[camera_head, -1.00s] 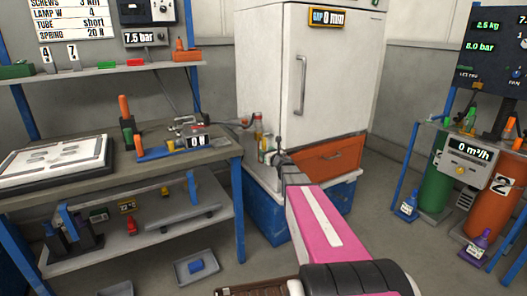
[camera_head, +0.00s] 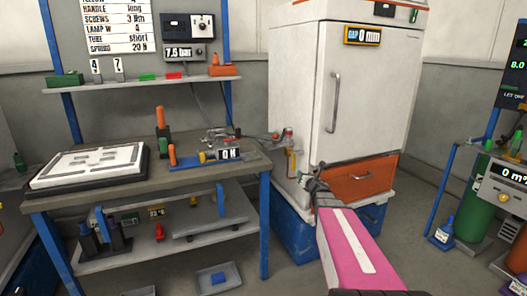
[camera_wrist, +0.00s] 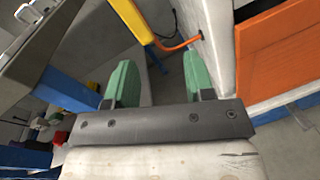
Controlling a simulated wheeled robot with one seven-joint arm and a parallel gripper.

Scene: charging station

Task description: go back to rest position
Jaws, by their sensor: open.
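My gripper (camera_head: 316,182) is at the end of my pink and white arm, in front of the lower left of the white cabinet (camera_head: 300,105). In the wrist view its two green fingers (camera_wrist: 160,82) stand well apart with nothing between them. In the head view the fingers are small and partly lost against the background. The orange drawer (camera_head: 362,179) under the cabinet door is shut; in the wrist view it lies to the right of the fingers (camera_wrist: 285,55).
A workbench (camera_head: 215,173) stands on the left, with a white panel (camera_head: 88,164) and small tools on top. Gas cylinders (camera_head: 470,210) stand at the right. Floor between crate and cylinders looks clear.

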